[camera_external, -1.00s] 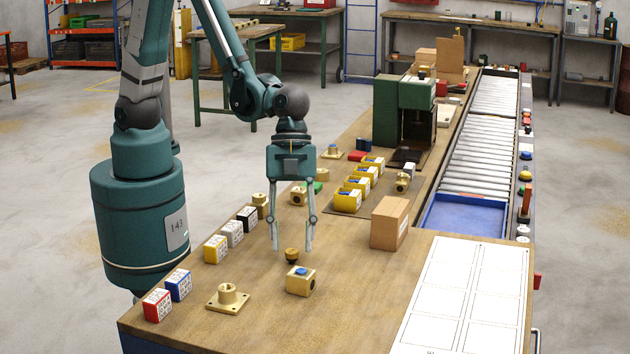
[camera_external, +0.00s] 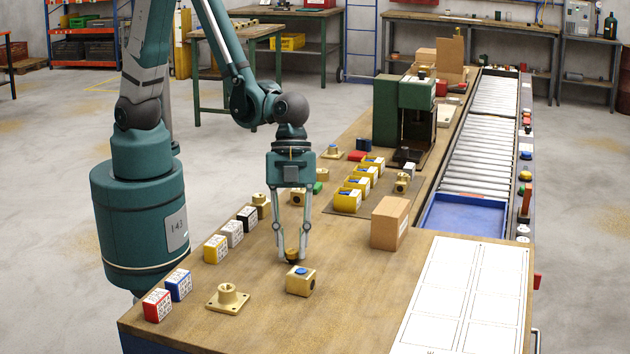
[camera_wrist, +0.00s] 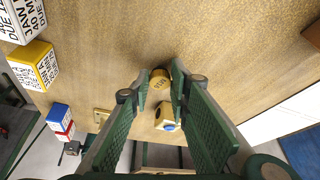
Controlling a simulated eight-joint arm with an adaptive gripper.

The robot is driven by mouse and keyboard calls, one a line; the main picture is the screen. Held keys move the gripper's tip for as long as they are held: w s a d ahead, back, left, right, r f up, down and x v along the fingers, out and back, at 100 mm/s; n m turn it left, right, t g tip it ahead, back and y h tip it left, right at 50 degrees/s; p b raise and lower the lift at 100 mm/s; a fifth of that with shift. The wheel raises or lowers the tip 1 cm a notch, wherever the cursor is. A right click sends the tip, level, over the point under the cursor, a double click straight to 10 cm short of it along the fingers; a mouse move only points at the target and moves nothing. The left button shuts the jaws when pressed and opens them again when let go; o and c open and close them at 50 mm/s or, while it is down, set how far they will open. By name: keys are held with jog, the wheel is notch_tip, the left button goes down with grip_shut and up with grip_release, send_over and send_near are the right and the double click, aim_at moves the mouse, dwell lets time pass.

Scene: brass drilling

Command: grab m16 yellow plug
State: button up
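The small round brass-yellow plug (camera_external: 292,254) stands on the bench behind a brass block with a blue top (camera_external: 300,281). In the wrist view the plug (camera_wrist: 160,79) shows dark marking on its face, too small to read surely. My gripper (camera_external: 292,260) points straight down, with its fingertips low at the bench on either side of the plug. The wrist view shows the plug between the two green finger pads, very close to both. Whether the pads press on it cannot be told. The plug is not visibly lifted.
The blue-topped block stands just in front of the fingers. A flanged brass fitting (camera_external: 228,297) and several coloured label blocks (camera_external: 215,249) lie to the left. A cardboard box (camera_external: 389,223) stands to the right. Yellow bins (camera_external: 348,200) stand behind. The front bench is mostly clear.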

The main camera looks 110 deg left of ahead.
aim_at(292, 249)
jog(key=shift+c, duration=1)
jog(key=shift+r, duration=0.1)
notch_tip(292, 249, up, 10)
jog(key=p, duration=0.1)
